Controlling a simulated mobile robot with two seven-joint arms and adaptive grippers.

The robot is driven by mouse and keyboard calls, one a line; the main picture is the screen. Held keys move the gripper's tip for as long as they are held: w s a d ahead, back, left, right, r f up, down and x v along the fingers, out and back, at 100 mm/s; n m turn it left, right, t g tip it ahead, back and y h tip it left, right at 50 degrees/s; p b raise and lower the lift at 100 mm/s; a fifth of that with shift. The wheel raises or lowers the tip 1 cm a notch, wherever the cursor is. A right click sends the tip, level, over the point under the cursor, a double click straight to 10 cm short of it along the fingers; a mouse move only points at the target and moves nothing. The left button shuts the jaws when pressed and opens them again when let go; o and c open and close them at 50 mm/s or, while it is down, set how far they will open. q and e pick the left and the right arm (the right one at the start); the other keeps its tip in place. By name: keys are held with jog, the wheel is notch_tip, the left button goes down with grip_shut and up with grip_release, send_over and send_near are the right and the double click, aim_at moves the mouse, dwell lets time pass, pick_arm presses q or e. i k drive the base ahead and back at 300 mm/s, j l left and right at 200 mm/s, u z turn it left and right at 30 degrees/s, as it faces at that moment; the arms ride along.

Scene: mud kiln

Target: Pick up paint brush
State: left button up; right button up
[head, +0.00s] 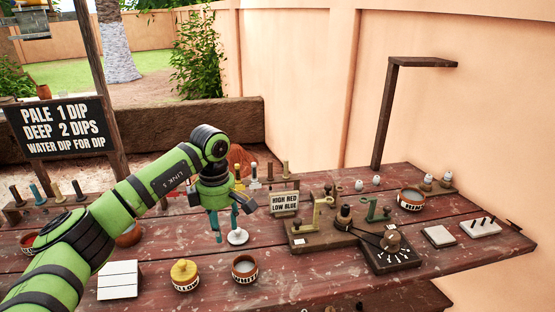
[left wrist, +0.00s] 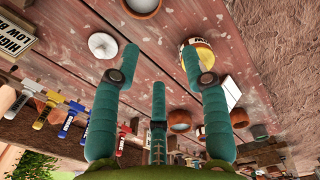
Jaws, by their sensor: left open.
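I cannot single out a paint brush with certainty. Several upright brush-like tools with coloured bodies stand in a row at the back of the table, behind my left gripper; one is whitish (head: 254,174). In the left wrist view, a white one (left wrist: 34,87), a yellow one (left wrist: 44,112) and a blue one (left wrist: 70,119) show at the left, outside the fingers. My left gripper (head: 226,227) points down over the table, open, with teal fingers apart and nothing between them; it also shows in the left wrist view (left wrist: 160,57). My right gripper is not in view.
A white disc (head: 237,237) lies below my left gripper. A yellow-topped pot (head: 184,272) and a pot labelled white (head: 245,268) stand at the front. A small sign (head: 284,203) and a wooden mechanism (head: 320,238) stand to the right. The wooden table (head: 470,262) has bare room at front right.

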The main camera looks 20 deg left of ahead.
aim_at(269, 178)
jog(key=i, duration=1.3)
